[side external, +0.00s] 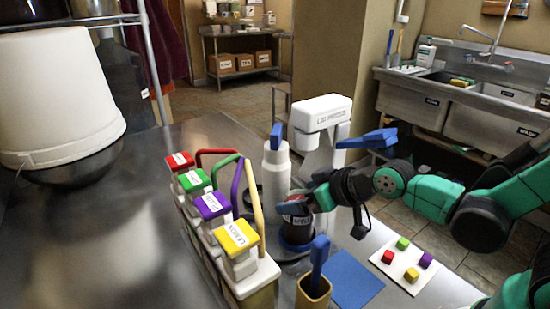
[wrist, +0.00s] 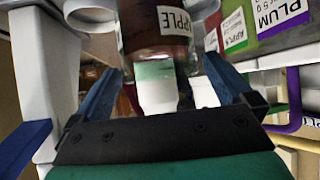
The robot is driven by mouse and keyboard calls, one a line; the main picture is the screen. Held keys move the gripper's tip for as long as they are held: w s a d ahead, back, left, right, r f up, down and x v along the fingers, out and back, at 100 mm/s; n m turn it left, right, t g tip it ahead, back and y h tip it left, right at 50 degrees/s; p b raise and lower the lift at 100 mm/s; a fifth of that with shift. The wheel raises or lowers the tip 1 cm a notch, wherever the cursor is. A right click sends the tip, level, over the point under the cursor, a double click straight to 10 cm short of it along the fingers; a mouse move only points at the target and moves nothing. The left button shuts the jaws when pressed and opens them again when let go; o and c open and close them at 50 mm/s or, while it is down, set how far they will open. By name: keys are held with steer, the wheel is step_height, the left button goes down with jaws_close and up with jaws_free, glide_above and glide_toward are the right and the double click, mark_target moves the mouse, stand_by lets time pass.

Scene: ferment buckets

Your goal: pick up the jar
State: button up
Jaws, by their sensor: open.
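The jar (side external: 297,224) is dark with a label and stands below the head of the white lid press (side external: 322,112) in the side view. In the wrist view my gripper (wrist: 163,92) is open, with one blue finger on each side of the jar's line. I cannot tell whether either finger touches the glass.
Several labelled dispensers with coloured lids, such as the yellow one (side external: 237,237), stand left of the jar. A white bottle (side external: 276,172) stands close behind it. A cup with a blue tool (side external: 314,288), a blue mat (side external: 354,281) and a white card with coloured cubes (side external: 404,262) lie in front and right.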

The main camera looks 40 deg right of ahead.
steer(key=shift+w+a+f, duration=0.1)
steer(key=shift+w+f, duration=0.25)
jaws_close()
stand_by(0.3)
